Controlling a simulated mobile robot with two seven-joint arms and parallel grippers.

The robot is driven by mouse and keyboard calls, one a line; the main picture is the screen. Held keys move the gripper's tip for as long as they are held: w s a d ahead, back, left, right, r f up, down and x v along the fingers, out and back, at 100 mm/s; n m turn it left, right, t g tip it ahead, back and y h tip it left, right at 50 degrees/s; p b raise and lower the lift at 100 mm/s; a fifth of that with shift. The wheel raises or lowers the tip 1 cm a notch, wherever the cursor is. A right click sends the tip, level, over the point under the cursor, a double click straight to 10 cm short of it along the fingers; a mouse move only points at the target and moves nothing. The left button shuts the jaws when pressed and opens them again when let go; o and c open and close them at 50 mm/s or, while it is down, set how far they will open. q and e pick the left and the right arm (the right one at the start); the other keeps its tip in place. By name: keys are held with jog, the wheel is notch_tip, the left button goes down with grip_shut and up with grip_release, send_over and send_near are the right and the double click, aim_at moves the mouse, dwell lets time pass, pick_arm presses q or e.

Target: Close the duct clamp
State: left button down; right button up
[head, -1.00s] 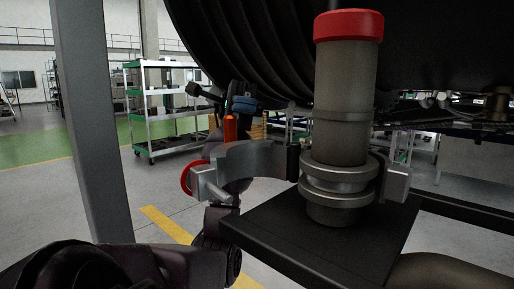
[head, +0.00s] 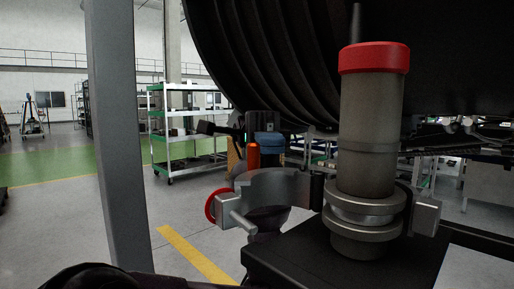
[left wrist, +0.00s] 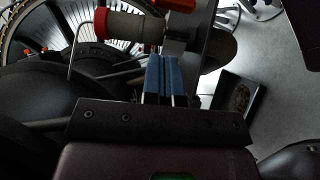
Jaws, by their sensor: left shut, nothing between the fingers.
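The duct (head: 369,130) stands upright with a red cap. The silver duct clamp (head: 362,207) sits around its lower part. The clamp's curved half (head: 272,186) is swung out to the left, apart from the duct, with a T-shaped bolt and red ring at its free end. My left gripper (head: 268,139) shows just behind and above this open half, partly hidden by it. In the left wrist view, its blue fingers (left wrist: 160,78) are together and empty, and point toward the duct (left wrist: 132,26). Contact with the clamp cannot be told. My right gripper is out of view.
A black platform (head: 300,258) lies under the duct. A large dark ribbed engine casing (head: 270,60) hangs behind it. A grey post (head: 116,140) stands at the left. A shelf cart (head: 188,130) is farther back on open floor.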

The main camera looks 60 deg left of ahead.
aim_at(259, 150)
pick_arm(q)
jog(key=shift+s+d, duration=1.6)
jog(key=shift+s, duration=0.25)
